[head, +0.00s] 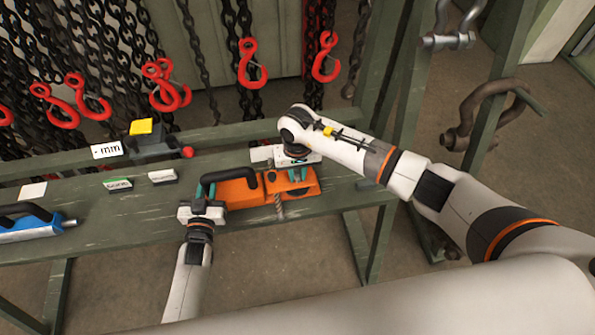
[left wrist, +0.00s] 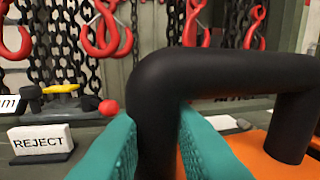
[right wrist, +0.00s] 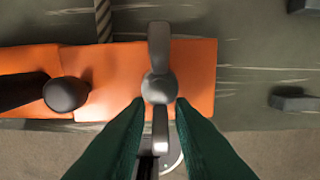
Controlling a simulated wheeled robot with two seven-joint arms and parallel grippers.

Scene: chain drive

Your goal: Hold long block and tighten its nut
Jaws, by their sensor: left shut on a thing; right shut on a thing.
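The long orange block (head: 240,193) lies on the green bench and carries a black bar handle (head: 230,173). My left gripper (head: 205,193) is at the block's left end, its teal fingers shut around the handle's upright post (left wrist: 152,125) in the left wrist view. My right gripper (head: 297,172) is over the block's right part. In the right wrist view its fingers are shut on the lower wing of a grey wing nut (right wrist: 159,87), whose wings run up and down the picture. The nut is hidden by my right gripper in the head view.
A twisted rod (head: 279,205) sticks out at the block's front edge. A blue tool (head: 30,228) lies at the bench's left. Small sign blocks, one reading REJECT (left wrist: 38,140), and a yellow-topped fixture (head: 141,127) stand behind. Red hooks (head: 252,63) hang on chains at the back.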

